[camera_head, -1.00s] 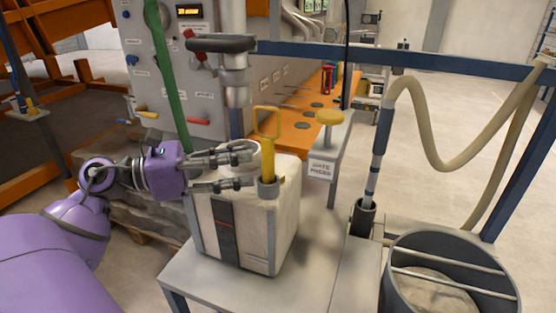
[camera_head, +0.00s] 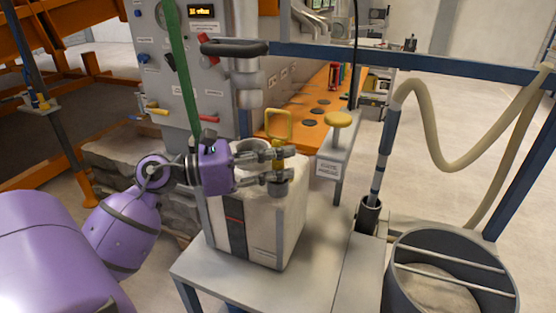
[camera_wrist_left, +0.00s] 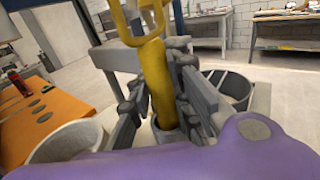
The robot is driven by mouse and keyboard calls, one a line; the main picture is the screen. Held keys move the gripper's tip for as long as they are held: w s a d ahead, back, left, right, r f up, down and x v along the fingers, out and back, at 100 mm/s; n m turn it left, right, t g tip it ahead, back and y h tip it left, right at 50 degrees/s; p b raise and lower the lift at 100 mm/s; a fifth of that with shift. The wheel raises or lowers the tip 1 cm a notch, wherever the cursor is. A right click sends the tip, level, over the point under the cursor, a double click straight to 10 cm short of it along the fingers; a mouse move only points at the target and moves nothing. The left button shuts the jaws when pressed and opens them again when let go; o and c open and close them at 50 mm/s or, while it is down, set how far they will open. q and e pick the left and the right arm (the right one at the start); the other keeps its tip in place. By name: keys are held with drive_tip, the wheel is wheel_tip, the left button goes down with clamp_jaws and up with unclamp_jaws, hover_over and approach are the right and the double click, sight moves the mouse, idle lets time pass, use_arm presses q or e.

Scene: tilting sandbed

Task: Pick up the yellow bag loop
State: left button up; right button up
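The yellow bag loop (camera_head: 279,110) stands upright in the top of the white block-like bag (camera_head: 284,222), its ring above my left gripper (camera_head: 282,166). In the left wrist view its thick yellow shaft (camera_wrist_left: 157,82) rises between the two grey fingers of the left gripper (camera_wrist_left: 153,98) from a round grey socket. The fingers are on either side of the shaft, just below the ring. The finger on the right looks very close to it, and a small gap seems to show on the left. The gripper looks open. My right gripper is not in view.
The bag stands on a grey table (camera_head: 325,285). A round bin (camera_head: 455,250) and a hose (camera_head: 430,140) are farther right. A control panel with a green strap (camera_head: 183,70) stands behind.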

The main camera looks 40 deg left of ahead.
use_arm(q)
clamp_jaws()
drive_tip(key=shift+r, duration=0.1)
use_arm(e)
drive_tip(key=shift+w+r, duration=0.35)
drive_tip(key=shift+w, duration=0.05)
use_arm(q)
drive_tip(key=shift+r, duration=0.55)
drive_tip(key=s+a+r+b, duration=0.1)
drive_tip(key=s+a+r, duration=0.2)
drive_tip(key=s+r, duration=0.8)
drive_tip(key=shift+s+a+r+b, duration=0.15)
drive_tip(key=shift+s+r+b, duration=0.2)
drive_tip(key=shift+s, duration=0.95)
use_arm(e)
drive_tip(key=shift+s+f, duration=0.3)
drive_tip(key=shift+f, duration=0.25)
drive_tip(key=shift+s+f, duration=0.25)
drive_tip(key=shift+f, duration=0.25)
use_arm(q)
drive_tip(key=shift+r, duration=0.15)
